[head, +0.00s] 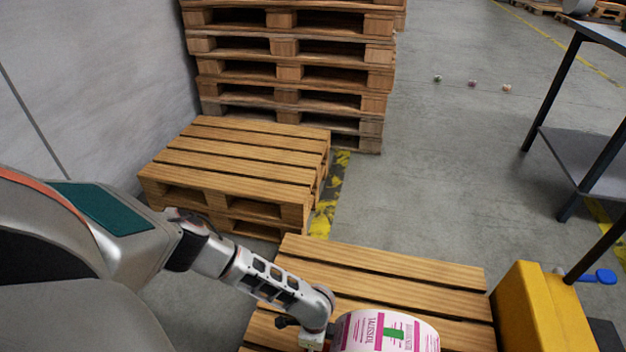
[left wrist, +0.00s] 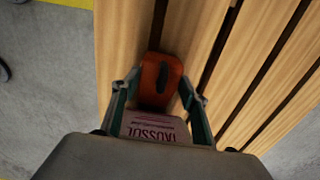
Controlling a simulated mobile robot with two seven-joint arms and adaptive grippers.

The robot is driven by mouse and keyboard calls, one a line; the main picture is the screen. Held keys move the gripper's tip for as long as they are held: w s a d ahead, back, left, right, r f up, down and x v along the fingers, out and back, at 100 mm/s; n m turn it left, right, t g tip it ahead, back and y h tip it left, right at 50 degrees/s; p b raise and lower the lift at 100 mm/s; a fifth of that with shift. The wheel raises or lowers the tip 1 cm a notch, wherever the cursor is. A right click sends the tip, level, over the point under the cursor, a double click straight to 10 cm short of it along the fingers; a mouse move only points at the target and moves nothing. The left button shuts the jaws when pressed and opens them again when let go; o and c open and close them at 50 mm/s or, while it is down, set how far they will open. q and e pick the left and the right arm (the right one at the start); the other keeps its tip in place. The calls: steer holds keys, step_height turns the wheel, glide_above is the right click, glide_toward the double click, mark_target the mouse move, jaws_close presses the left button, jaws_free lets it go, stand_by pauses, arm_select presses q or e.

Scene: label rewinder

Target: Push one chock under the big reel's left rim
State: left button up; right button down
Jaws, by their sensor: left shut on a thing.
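The big reel (head: 385,335), white with pink print and a green patch, lies on the near pallet at the bottom edge of the head view, partly cut off. A strip of its printed face (left wrist: 155,127) shows in the left wrist view. My left gripper (left wrist: 160,85) is shut on an orange-brown chock (left wrist: 156,72) with a dark slot, low over the pallet slats and right beside the reel. I cannot tell whether the chock touches the reel. In the head view my left arm reaches down to the reel's left side, and the chock is hidden. My right gripper is not in view.
The near pallet (head: 380,270) has bare slats behind the reel. A low pallet pile (head: 235,155) and a tall stack (head: 290,75) stand behind. A yellow box (head: 540,305) stands at right, near a dark table (head: 590,165). Grey floor lies open between.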

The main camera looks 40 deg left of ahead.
arm_select(q)
steer(key=o, duration=1.4)
steer(key=shift+o, duration=0.2)
steer(key=shift+r, duration=0.15)
step_height(320, 180, up, 12)
